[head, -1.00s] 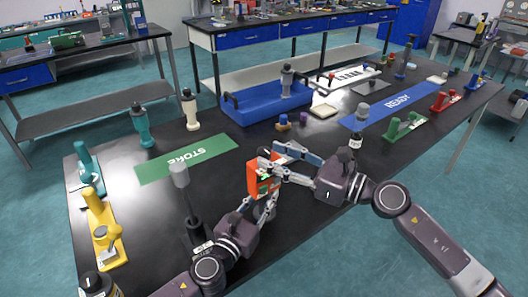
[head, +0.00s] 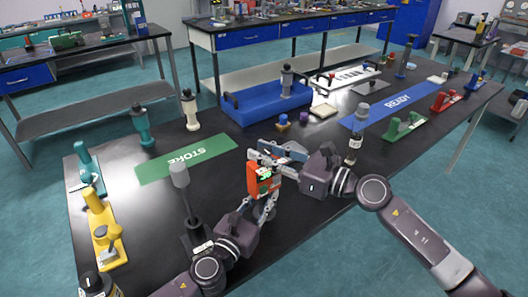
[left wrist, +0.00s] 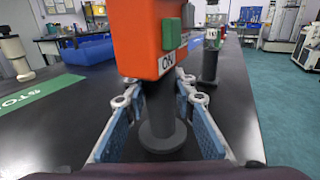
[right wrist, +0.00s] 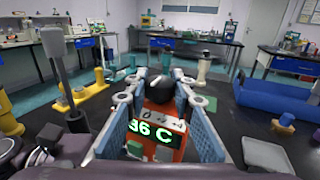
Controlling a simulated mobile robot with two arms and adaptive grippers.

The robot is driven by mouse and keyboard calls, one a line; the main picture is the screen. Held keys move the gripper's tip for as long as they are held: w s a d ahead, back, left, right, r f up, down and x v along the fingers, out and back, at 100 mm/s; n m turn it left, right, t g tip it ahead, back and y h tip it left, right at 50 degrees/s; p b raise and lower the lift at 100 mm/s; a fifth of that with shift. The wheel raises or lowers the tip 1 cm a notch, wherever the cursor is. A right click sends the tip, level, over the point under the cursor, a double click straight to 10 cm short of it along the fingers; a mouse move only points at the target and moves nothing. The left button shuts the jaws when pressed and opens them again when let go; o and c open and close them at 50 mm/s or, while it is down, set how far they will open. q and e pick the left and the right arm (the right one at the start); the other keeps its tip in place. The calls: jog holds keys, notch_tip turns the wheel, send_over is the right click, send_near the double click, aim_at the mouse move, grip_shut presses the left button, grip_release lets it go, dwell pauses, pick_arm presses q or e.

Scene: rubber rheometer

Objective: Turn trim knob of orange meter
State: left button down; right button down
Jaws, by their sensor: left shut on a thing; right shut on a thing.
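The orange meter (head: 262,182) is held upright above the front of the black bench. Its green display (right wrist: 150,134) reads what looks like 96 C in the right wrist view. My left gripper (head: 262,210) is shut on the meter's dark lower stem (left wrist: 158,105), with one blue-padded finger on each side. The orange body with a green button (left wrist: 171,33) and an ON label stands above it. My right gripper (head: 264,156) is at the top of the meter, its fingers on both sides of the round black trim knob (right wrist: 161,92). The knob is hidden in the head view.
A grey-topped dark post (head: 181,178) stands close to my left arm. The green STORE mat (head: 185,160), blue tray (head: 243,112) and blue READY mat (head: 396,103) lie behind. Bench between them is partly clear.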

jog(key=shift+w+f+n+g, duration=0.15)
jog(key=shift+n+g, duration=0.15)
jog(key=shift+g, duration=0.2)
jog(key=shift+d+n+g+y, duration=0.1)
jog(key=shift+n+g+y, duration=0.4)
jog(key=shift+g, duration=0.2)
jog(key=n+g+y, duration=0.1)
jog(key=n+g, duration=0.2)
jog(key=g, duration=0.2)
jog(key=shift+n+g+y, duration=0.3)
jog(key=shift+n+y, duration=0.1)
jog(key=shift+n+g, duration=0.9)
jog(key=shift+g, duration=0.5)
jog(key=shift+n+g, duration=0.5)
jog(key=shift+g, duration=0.3)
jog(key=shift+f+n+g, duration=0.1)
jog(key=shift+n+g, duration=0.3)
jog(key=shift+g, duration=0.2)
jog(key=c, duration=1.7)
grip_release()
jog(key=shift+o, duration=0.4)
jog(key=shift+r, duration=0.3)
